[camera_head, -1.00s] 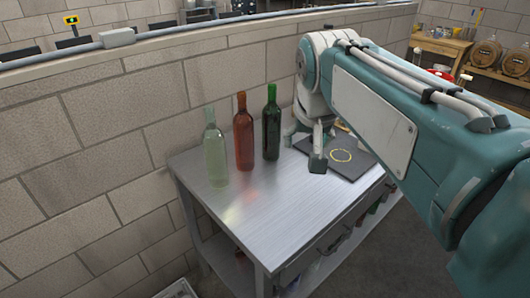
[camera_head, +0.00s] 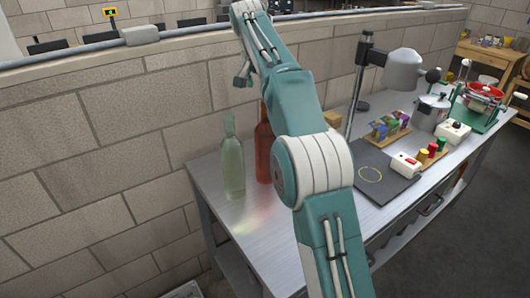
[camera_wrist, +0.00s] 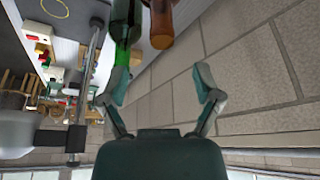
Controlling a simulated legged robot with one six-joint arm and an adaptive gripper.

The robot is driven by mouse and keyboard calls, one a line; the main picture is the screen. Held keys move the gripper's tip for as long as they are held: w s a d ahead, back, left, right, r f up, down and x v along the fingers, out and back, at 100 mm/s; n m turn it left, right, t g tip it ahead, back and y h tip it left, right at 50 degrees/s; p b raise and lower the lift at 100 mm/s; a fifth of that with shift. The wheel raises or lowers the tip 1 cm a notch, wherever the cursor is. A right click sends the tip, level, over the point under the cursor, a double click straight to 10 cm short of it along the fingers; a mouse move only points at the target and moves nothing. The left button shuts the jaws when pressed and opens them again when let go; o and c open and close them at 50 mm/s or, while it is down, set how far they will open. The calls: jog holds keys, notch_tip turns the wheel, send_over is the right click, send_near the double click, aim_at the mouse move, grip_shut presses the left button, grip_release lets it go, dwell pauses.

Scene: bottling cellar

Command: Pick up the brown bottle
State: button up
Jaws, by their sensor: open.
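The brown bottle (camera_head: 264,152) stands upright on the metal table, partly hidden by my arm in the head view. It also shows in the wrist view (camera_wrist: 162,22), cut off by the top edge. A pale green bottle (camera_head: 232,168) stands just left of it. In the head view my gripper (camera_head: 243,76) is high, above the bottles and near the wall.
The metal table (camera_head: 250,220) stands along a block wall (camera_head: 130,150). To the right are a black mat (camera_head: 385,180) with a yellow ring, a lamp-like stand (camera_head: 357,95), small coloured boxes (camera_head: 388,126), a white switch box (camera_head: 405,165) and a pot (camera_head: 432,112).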

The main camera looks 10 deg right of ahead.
jog(key=x, duration=0.5)
jog(key=shift+w+a+f, duration=0.1)
jog(key=shift+f, duration=0.15)
jog(key=x, duration=0.5)
jog(key=shift+w, duration=0.1)
grip_shut()
jog(key=shift+r, duration=0.1)
